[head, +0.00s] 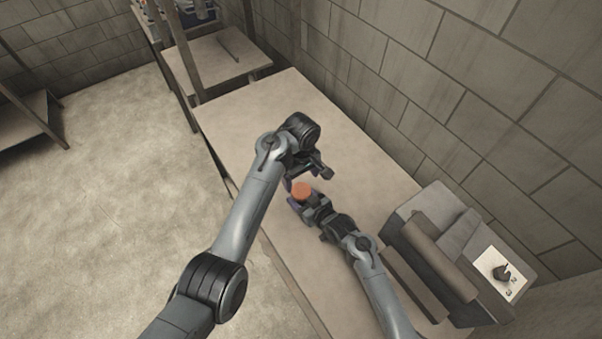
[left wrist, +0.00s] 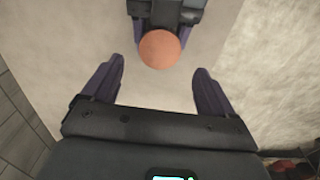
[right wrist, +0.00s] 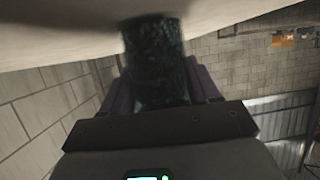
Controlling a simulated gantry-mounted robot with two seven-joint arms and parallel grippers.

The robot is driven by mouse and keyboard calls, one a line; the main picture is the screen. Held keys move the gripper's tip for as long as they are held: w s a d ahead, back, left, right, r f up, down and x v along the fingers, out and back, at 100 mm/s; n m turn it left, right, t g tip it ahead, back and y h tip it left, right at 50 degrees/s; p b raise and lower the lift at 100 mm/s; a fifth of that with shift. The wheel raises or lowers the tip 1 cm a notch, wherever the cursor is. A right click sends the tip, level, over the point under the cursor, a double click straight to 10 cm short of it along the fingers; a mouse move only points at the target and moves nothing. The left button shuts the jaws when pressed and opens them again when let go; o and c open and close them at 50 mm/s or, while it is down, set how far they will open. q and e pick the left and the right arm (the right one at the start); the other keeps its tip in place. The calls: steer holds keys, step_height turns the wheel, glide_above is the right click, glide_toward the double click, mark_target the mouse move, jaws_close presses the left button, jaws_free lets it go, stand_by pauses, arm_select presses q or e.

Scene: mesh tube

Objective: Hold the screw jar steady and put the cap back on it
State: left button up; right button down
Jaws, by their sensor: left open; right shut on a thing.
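A dark, green-tinted jar (right wrist: 155,65) with a mottled surface stands between the fingers of my right gripper (head: 304,202), which is shut on it. An orange round cap (head: 302,189) shows over the jar's place in the head view. It also shows in the left wrist view (left wrist: 160,49), where it covers the jar. I cannot tell whether it is screwed down or only rests there. My left gripper (left wrist: 160,78) is open and empty, with the cap just ahead of and between its fingertips, apart from them.
The jar is over a long pale table (head: 345,150) beside a block wall. A grey machine with rollers (head: 445,255) and a printed card (head: 500,273) is at the right end. The table's far part is clear. A second table (head: 215,62) stands behind.

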mark_target(301, 190)
arm_select(q)
steer(key=shift+f, duration=3.3)
steer(key=c, duration=1.1)
steer(key=m, duration=0.6)
steer(key=shift+m, duration=0.3)
steer(key=shift+c, duration=0.2)
steer(key=o, duration=1.2)
steer(key=shift+c, duration=0.2)
